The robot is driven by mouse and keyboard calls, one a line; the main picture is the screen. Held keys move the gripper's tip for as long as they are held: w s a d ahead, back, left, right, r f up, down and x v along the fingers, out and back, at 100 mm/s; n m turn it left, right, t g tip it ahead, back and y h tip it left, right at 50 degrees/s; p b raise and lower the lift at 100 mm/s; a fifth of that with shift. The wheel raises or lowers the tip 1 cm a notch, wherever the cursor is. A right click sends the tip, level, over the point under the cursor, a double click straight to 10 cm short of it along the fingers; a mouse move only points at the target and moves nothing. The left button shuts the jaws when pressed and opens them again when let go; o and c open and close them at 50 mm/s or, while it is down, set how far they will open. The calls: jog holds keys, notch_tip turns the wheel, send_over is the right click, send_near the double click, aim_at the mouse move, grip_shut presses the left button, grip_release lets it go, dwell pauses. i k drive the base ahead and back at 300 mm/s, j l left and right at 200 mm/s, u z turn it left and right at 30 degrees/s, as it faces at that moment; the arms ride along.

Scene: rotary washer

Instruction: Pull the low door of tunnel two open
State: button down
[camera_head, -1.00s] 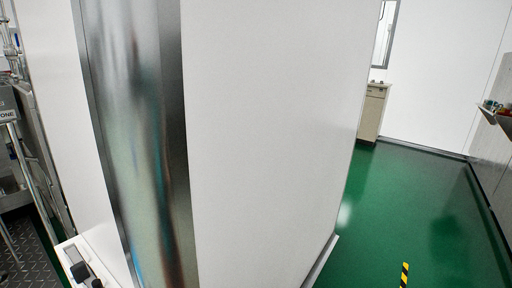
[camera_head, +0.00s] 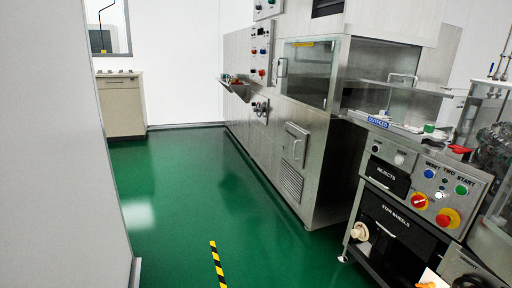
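A long steel machine (camera_head: 332,170) stands right of centre in the head camera view. No tunnel number can be read on the machine.
A louvred vent (camera_head: 291,184) sits below the low door. A control cart (camera_head: 412,200) with buttons and drawers stands at the right. A pale wall panel (camera_head: 60,150) fills the left. Green floor (camera_head: 180,190) lies open between, with a yellow-black strip (camera_head: 216,264).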

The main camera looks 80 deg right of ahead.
aim_at(291, 145)
jog(key=z, duration=2.75)
jog(key=i+j, duration=0.2)
jog(key=i, duration=0.3)
jog(key=i+j, duration=0.25)
jog(key=i, duration=0.2)
jog(key=i+j, duration=0.2)
jog(key=i, duration=0.3)
jog(key=i+j, duration=0.2)
jog(key=i, duration=0.3)
jog(key=i+j+u, duration=0.1)
jog(key=i, duration=0.35)
jog(key=j, duration=0.1)
